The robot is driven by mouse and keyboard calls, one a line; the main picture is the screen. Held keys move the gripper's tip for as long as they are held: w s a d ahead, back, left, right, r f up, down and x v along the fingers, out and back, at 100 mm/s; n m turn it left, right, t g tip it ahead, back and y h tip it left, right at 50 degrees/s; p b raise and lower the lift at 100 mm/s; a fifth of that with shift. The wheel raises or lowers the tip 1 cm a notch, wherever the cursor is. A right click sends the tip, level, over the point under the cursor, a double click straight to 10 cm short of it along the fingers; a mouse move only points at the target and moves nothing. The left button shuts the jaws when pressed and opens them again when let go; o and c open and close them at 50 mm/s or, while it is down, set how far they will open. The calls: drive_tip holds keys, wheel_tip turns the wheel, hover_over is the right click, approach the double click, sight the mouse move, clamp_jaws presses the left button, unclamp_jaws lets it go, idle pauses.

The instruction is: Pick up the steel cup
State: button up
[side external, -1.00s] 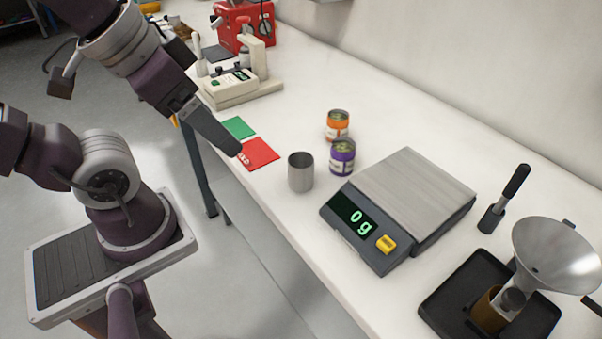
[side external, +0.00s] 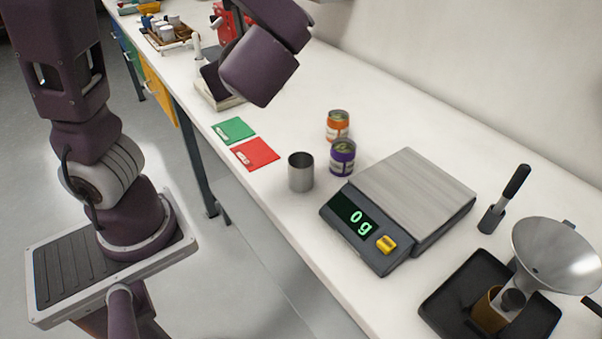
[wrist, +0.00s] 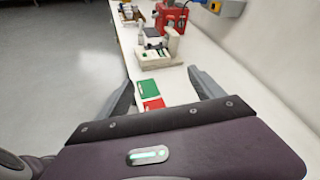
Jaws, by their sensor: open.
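The steel cup (side external: 301,172) stands upright on the white bench near its front edge in the side external view, just left of the purple can. It does not show in the wrist view. My gripper shows in the wrist view (wrist: 160,92), with its two grey fingers spread apart and nothing between them. Beyond the fingers, the green card (wrist: 148,86) and red card (wrist: 154,103) lie on the bench. In the side external view my wrist is raised over the back of the bench, apart from the cup, and the fingers cannot be made out there.
A purple can (side external: 342,158) and an orange can (side external: 338,125) stand close behind the cup. A scale (side external: 408,205) reading 0 g is at its right. A funnel stand (side external: 553,255) and a tamper-like tool (side external: 505,200) are further right. A red machine (wrist: 171,17) stands far back.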

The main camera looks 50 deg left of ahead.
drive_tip(key=w+d+r+m+t, duration=0.3)
drive_tip(key=w+d+m+t, duration=0.4)
drive_tip(key=d+m+t, duration=0.1)
drive_tip(key=g+y, duration=0.1)
approach(302, 154)
drive_tip(key=shift+w+a+r, duration=0.2)
drive_tip(key=shift+w+a, duration=0.2)
drive_tip(key=shift+w, duration=0.2)
drive_tip(key=shift+w+a+r, duration=0.2)
drive_tip(key=shift+w+a, duration=0.2)
drive_tip(key=shift+w, duration=0.15)
drive_tip(key=shift+n, duration=0.3)
drive_tip(key=x, duration=0.4)
drive_tip(key=f+x, duration=0.1)
drive_tip(key=x, duration=0.2)
drive_tip(key=shift+s+a, duration=0.2)
drive_tip(key=shift+a, duration=0.05)
drive_tip(key=c, duration=1.5)
drive_tip(key=shift+r, duration=0.1)
